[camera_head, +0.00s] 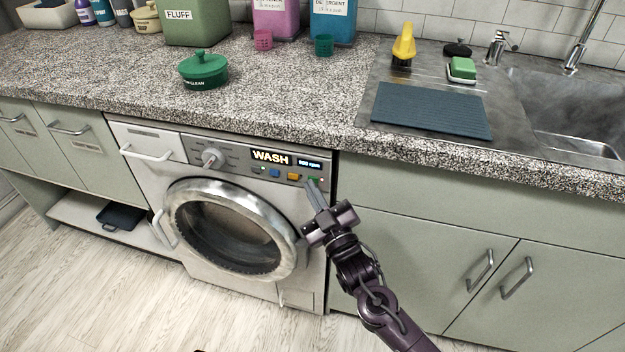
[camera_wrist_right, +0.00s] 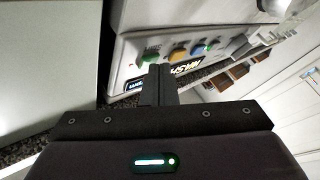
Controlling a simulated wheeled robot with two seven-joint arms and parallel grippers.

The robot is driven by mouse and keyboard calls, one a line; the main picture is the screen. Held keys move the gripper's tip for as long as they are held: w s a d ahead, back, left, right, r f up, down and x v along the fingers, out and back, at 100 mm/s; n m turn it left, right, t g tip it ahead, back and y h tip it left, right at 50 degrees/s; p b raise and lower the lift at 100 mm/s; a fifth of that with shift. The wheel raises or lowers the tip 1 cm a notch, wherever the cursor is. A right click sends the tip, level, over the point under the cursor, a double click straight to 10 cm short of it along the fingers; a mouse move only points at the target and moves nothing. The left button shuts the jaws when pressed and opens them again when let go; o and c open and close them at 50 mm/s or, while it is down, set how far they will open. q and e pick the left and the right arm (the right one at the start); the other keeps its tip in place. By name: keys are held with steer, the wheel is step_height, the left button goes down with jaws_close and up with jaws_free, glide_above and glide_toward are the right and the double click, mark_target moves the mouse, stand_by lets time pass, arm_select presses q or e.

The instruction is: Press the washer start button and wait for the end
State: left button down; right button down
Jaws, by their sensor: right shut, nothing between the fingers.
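The white washer (camera_head: 315,255) stands under the counter with its round door (camera_head: 228,229) closed. Its display (camera_head: 271,158) reads "WASH", and a smaller display (camera_head: 309,164) beside it shows an rpm value. A green button (camera_head: 314,181) sits at the right end of the button row, next to an orange button (camera_head: 294,177) and a blue one (camera_head: 274,173). My right gripper (camera_head: 312,184) is shut and empty, its tips at the green button; whether they touch it I cannot tell. In the right wrist view, the shut fingers (camera_wrist_right: 158,72) point at the green button (camera_wrist_right: 152,54). My left gripper is not in view.
The granite counter (camera_head: 120,75) overhangs the washer panel. A green lidded pot (camera_head: 203,72) stands on it. Cabinet doors (camera_head: 440,250) with handles are at the right. A dark tray (camera_head: 119,217) lies on the low shelf at the left.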

steer(key=shift+s+a+p, duration=0.2)
steer(key=shift+s+p, duration=0.1)
steer(key=shift+s, duration=0.35)
steer(key=s, duration=0.1)
steer(key=s+a+p, duration=0.1)
steer(key=s, duration=0.1)
steer(key=s+p, duration=0.1)
steer(key=shift+s+a, duration=0.25)
steer(key=shift+s, duration=0.15)
steer(key=shift+f, duration=0.1)
stand_by(0.4)
